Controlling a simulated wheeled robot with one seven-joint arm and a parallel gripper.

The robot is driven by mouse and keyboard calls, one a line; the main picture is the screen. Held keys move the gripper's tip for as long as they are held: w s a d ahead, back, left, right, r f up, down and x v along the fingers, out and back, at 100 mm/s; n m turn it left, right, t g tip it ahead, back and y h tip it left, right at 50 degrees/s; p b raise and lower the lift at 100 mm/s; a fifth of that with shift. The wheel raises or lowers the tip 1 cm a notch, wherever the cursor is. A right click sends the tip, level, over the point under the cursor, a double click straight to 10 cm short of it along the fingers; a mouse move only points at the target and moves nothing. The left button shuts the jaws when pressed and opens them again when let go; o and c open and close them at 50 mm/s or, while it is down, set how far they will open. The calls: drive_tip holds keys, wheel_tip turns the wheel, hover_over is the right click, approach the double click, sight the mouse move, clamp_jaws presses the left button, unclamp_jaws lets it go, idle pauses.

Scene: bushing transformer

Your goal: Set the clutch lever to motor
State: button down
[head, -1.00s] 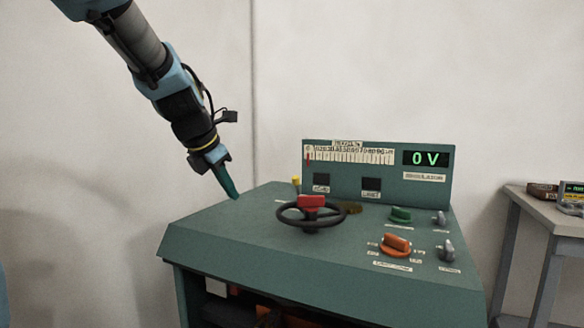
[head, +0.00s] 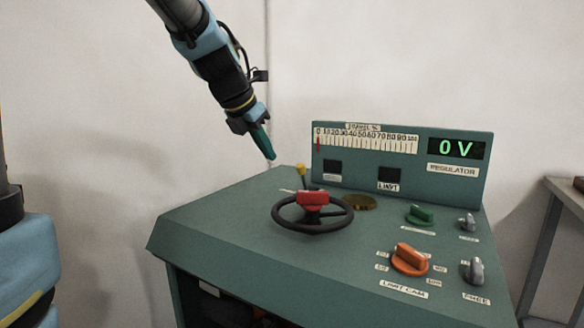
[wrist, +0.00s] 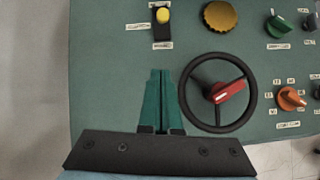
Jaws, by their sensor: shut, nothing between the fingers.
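A small lever with a yellow knob (head: 300,170) stands on the green desk top behind the handwheel; it looks like the clutch lever. It also shows at the top of the wrist view (wrist: 164,16), on a dark slot with small pale labels beside and below it, too small to read. My gripper (head: 271,157) is shut and empty, its green fingers pointing down above the desk, left of the knob and apart from it. In the wrist view the closed fingertips (wrist: 160,72) lie below the lever in the picture.
A black handwheel (head: 313,226) with a red part stands close to the lever. A brass disc (head: 360,202), green knob (head: 420,214), orange knob (head: 409,260) and grey switches (head: 474,270) lie to the right. The upright panel (head: 472,195) behind reads 0 V. The desk's left side is clear.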

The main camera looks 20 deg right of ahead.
sight(303, 179)
drive_tip(key=x, duration=0.9)
drive_tip(key=shift+d+f+b, duration=0.1)
drive_tip(key=shift+f+b, duration=0.1)
drive_tip(key=shift+b, duration=0.1)
drive_tip(key=d, duration=0.1)
drive_tip(key=w+d+r+p, duration=0.1)
drive_tip(key=shift+w+d, duration=0.3)
drive_tip(key=shift+d, duration=0.1)
drive_tip(key=shift+w+d+r, duration=0.1)
drive_tip(key=shift+w+d, duration=0.15)
drive_tip(key=shift+d, duration=0.15)
drive_tip(key=shift+r+p, duration=0.15)
drive_tip(key=shift+p, duration=0.4)
